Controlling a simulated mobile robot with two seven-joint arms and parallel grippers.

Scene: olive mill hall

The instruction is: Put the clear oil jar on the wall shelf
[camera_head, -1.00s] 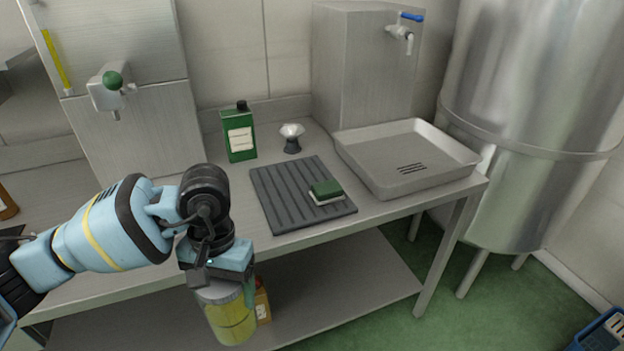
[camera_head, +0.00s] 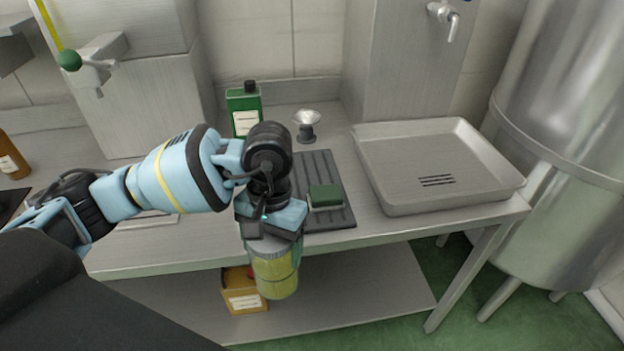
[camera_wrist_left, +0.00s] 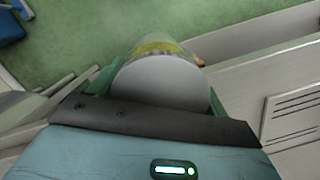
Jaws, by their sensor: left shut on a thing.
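My left gripper (camera_head: 272,238) is shut on the clear oil jar (camera_head: 276,274), which holds yellow-green oil. The jar hangs upright below the gripper, in front of the bench's front edge and above the level of the lower shelf. In the left wrist view the jar's pale round lid (camera_wrist_left: 162,82) sits between the fingers, with the yellow oil showing beyond it. The wall shelf cannot be made out for certain; a grey metal ledge (camera_head: 12,48) shows at the upper left edge. My right gripper is not in view.
The steel bench (camera_head: 340,240) holds a dark ribbed mat (camera_head: 330,170) with a green sponge (camera_head: 325,196), a green bottle (camera_head: 245,112), a funnel (camera_head: 307,122) and a metal tray (camera_head: 385,190). A yellow-orange container (camera_head: 243,298) stands on the lower shelf. A large steel tank (camera_head: 570,140) stands at right.

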